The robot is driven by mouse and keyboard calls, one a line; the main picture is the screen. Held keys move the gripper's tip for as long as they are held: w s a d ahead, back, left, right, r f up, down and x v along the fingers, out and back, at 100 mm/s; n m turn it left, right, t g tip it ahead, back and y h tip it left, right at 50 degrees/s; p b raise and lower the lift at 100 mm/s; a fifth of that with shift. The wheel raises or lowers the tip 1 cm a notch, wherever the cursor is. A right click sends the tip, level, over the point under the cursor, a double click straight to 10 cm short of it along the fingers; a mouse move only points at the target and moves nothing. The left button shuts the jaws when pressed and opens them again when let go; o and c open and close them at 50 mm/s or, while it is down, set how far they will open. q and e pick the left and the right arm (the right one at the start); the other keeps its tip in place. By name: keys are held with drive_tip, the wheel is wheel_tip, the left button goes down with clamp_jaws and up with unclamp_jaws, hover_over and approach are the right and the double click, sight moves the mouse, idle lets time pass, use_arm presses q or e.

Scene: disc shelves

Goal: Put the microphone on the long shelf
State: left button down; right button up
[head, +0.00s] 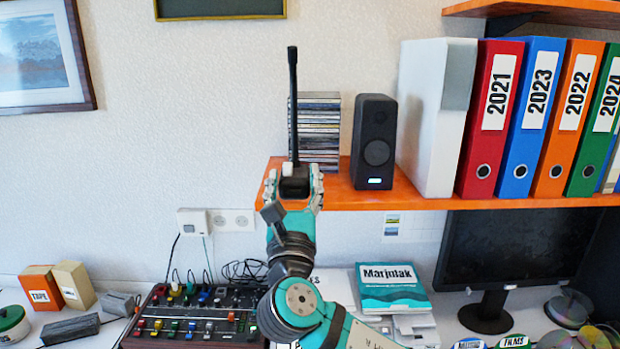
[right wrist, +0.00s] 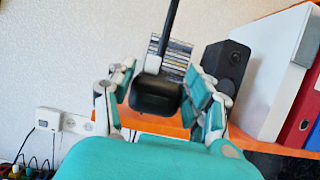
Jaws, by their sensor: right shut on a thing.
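The microphone (head: 293,105) is black, with a tall thin upright neck on a small block-like base. My right gripper (head: 295,183) is shut on its base, at the left end of the orange long shelf (head: 430,203). In the right wrist view the dark base of the microphone (right wrist: 155,94) sits between the fingers of my right gripper (right wrist: 160,95). The gripper hides part of the shelf's left end. I cannot tell whether the base touches the shelf. My left gripper is not in view.
On the shelf stand a stack of discs (head: 318,130) right behind the microphone, a black speaker (head: 373,142), a white binder (head: 433,120) and several coloured binders (head: 490,120). Below are a mixer (head: 195,318), books (head: 392,288) and a monitor (head: 515,250).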

drive_tip(key=w+d, duration=0.1)
drive_tip(key=w, duration=0.2)
drive_tip(key=w+d+p, duration=0.1)
drive_tip(key=w, duration=0.3)
drive_tip(key=w+f+p, duration=0.1)
drive_tip(key=w, duration=0.2)
drive_tip(key=shift+w+d, duration=0.4)
drive_tip(key=shift+d+f+p, duration=0.1)
drive_tip(key=shift+f+p, duration=0.8)
drive_tip(key=shift+f, duration=0.85)
drive_tip(key=o, duration=1.4)
drive_tip(key=shift+b+v, duration=2.25)
drive_tip(key=shift+v, duration=3.8)
